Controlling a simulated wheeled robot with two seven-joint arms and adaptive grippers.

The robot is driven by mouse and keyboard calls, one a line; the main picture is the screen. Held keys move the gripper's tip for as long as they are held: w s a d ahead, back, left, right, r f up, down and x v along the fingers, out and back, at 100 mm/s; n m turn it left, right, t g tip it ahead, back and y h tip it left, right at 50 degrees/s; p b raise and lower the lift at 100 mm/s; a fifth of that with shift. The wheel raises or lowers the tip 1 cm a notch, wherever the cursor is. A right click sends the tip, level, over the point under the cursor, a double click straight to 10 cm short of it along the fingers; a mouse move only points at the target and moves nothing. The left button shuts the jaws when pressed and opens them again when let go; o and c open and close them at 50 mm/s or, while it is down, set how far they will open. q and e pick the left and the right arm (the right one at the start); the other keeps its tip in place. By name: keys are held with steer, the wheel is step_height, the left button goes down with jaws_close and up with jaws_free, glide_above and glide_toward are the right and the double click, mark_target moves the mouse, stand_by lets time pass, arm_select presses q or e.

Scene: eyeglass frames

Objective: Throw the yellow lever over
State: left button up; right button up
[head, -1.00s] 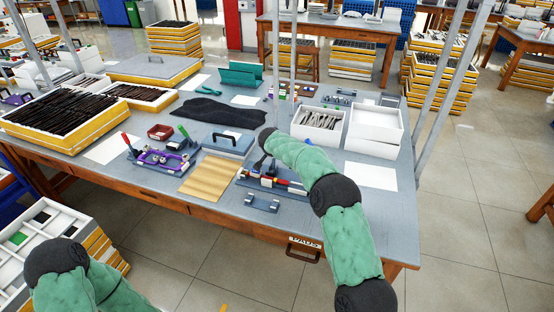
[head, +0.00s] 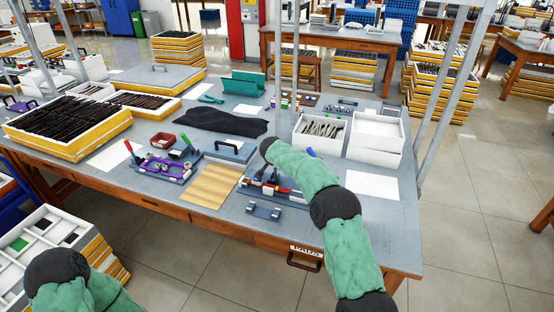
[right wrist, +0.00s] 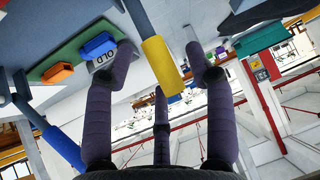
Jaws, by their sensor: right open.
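The yellow lever (right wrist: 162,64) shows in the right wrist view as a yellow sleeve on a blue-grey rod. My right gripper (right wrist: 168,72) is open, with its purple fingers on either side of the sleeve. A gap shows on each side, though I cannot tell the depth. A lever with a blue sleeve (right wrist: 63,148) stands to the left. In the head view my right arm reaches over the lever fixture (head: 262,189) and hides its yellow lever and my right gripper. My left forearm is at the lower left; its gripper is out of view.
A wooden board (head: 210,186) and a purple fixture (head: 165,166) lie left of the lever fixture. A small grey bracket (head: 264,210) is in front. White boxes (head: 373,135) stand behind on the right. A white sheet (head: 372,185) lies on the right of the table.

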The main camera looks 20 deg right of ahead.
steer(key=v, duration=1.2)
stand_by(1.1)
